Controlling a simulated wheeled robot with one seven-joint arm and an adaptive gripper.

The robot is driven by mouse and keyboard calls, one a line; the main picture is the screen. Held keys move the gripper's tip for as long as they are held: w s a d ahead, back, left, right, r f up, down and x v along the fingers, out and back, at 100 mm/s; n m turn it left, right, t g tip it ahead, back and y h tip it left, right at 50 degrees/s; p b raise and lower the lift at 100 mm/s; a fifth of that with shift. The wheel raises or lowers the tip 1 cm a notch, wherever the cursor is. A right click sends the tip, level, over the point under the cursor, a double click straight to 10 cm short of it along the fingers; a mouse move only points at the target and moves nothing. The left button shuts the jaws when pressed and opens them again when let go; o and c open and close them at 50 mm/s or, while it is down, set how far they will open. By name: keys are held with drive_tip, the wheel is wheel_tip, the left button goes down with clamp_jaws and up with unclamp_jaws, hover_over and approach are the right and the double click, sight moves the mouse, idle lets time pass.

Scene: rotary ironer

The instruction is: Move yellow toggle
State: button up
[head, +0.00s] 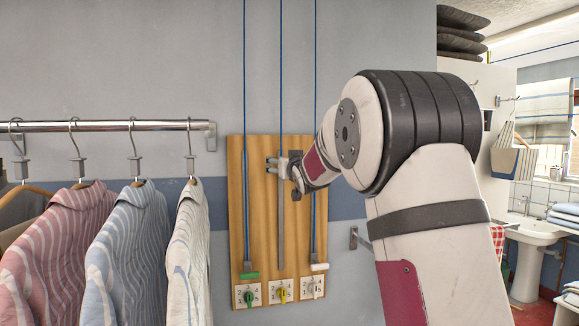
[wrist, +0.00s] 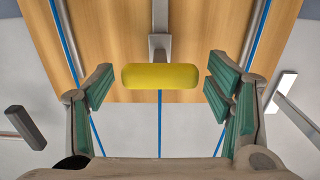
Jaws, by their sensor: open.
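The yellow toggle (wrist: 160,76) is a rounded horizontal bar on a grey bracket in front of a wooden board (wrist: 110,40). In the wrist view it lies in the gap between the fingertips of my gripper (wrist: 160,88), with space on both sides. I cannot tell whether it is level with the pads or a little beyond them. My gripper is open, with green pads, and holds nothing. In the head view my gripper (head: 283,168) is at the upper middle of the wooden board (head: 262,220), and the yellow toggle is hidden there.
A green toggle (head: 249,275) and a white toggle (head: 319,267) hang low on blue cords at either side. Numbered dials, one with a yellow knob (head: 282,295), line the board's bottom. Shirts (head: 130,255) hang on a rail at left. A sink (head: 535,235) is far right.

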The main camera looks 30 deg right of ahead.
drive_tip(key=v, duration=1.1)
drive_tip(key=shift+s, duration=0.25)
drive_tip(key=shift+a+r, duration=0.1)
drive_tip(key=s+a+f+n+g+y, duration=0.1)
drive_tip(key=s+a+f+g, duration=0.3)
drive_tip(key=s+a+f, duration=0.3)
drive_tip(key=s+a+f+n+g+y+b, duration=0.1)
drive_tip(key=s+a+f+g, duration=0.3)
drive_tip(key=s, duration=1.1)
drive_tip(key=s+a+f+n+g+y+b, duration=0.1)
drive_tip(key=s+a+f+g+y, duration=0.2)
drive_tip(key=s+a+f, duration=0.7)
drive_tip(key=shift+s+f+g, duration=0.35)
drive_tip(key=shift+s+g, duration=0.05)
drive_tip(key=shift+s, duration=0.45)
drive_tip(key=shift+a, duration=0.1)
drive_tip(key=shift+c, duration=0.5)
